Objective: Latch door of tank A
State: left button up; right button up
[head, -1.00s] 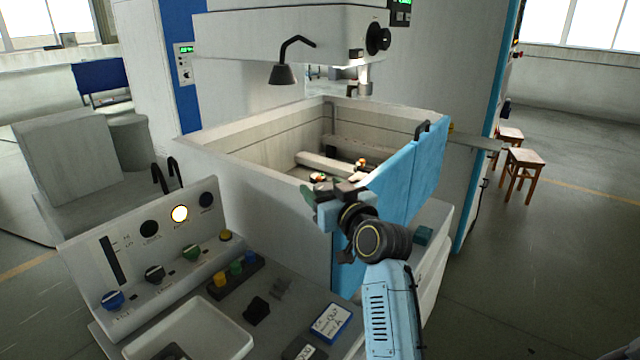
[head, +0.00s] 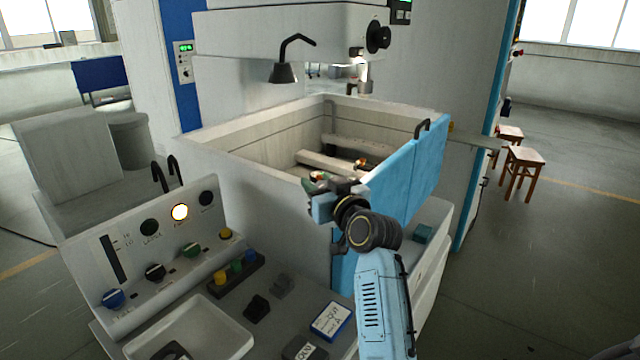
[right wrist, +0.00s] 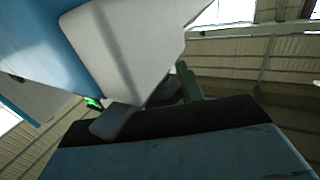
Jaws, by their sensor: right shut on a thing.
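The tank (head: 240,155) is an open pale box, with a light blue door (head: 417,168) on its right side. A black hooked handle (head: 422,128) stands at the door's top edge. My right gripper (head: 318,190) is at the tank's near corner, by the door's near edge. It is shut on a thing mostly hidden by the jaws. A dark green piece (head: 304,184) shows just beyond the jaws, and a dark green bar (right wrist: 187,80) shows past them in the right wrist view; it looks like a latch handle. My left gripper is out of view.
A control panel (head: 130,265) with knobs and a lit button stands at the left front. A white tray (head: 235,340), a label box (head: 331,320) and small black blocks lie on the bench. A lamp (head: 284,73) hangs over the tank. The floor at right is clear before the stools (head: 522,160).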

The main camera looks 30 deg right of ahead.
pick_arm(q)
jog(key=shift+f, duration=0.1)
pick_arm(e)
jog(key=shift+f+n+y+b, duration=0.15)
jog(key=shift+n+y+b, duration=0.65)
jog(key=shift+y, duration=0.4)
jog(key=n+y+b, duration=0.1)
jog(key=y+b, duration=0.1)
jog(key=b, duration=0.1)
jog(key=n+g+y+b, duration=0.1)
jog(key=n+y+b, duration=0.1)
jog(key=y, duration=0.1)
jog(key=n+g+y+b, duration=0.1)
jog(key=n+y+b, duration=0.1)
jog(key=b, duration=0.1)
jog(key=shift+s+a+y+b, duration=0.1)
jog(key=shift+a+y+b, duration=0.2)
jog(key=shift+a, duration=0.1)
jog(key=shift+g+b, duration=0.3)
jog(key=shift+n+y, duration=0.4)
jog(key=shift+y, duration=0.1)
jog(key=shift+a+g+y+b, duration=0.1)
jog(key=shift+g+y+b, duration=0.2)
jog(key=shift+b, duration=0.2)
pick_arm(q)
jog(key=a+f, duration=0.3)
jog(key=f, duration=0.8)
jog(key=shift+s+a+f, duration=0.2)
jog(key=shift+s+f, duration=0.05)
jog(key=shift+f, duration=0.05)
